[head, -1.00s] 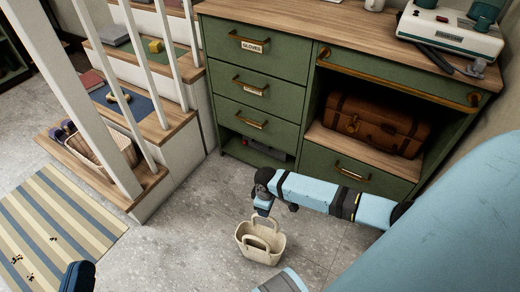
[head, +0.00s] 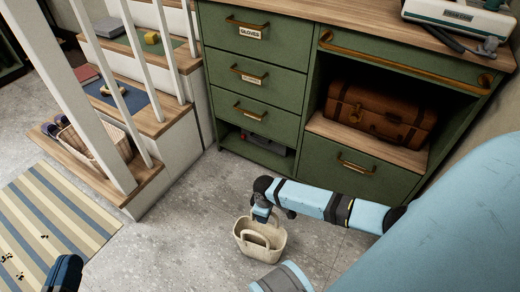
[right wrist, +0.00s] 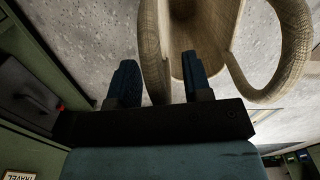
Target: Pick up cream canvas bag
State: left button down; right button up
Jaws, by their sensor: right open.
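The cream canvas bag (head: 258,246) stands upright on the grey floor in front of the green cabinet, with its handles up. In the right wrist view the right gripper (right wrist: 159,80) is open. One strap of the bag (right wrist: 155,45) runs between its two dark blue fingers, and the other handle loops to the right. Whether the fingers touch the strap I cannot tell. My left gripper (head: 65,272) is a dark blue shape at the bottom left, cut off by the frame edge.
The green cabinet (head: 262,95) stands behind the bag, with a brown suitcase (head: 381,113) in its open shelf. Stairs with white balusters and a wicker basket (head: 95,140) are at left, beside a striped rug (head: 50,225). The floor around the bag is clear.

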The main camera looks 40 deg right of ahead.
grip_shut()
jog(key=shift+r, duration=0.1)
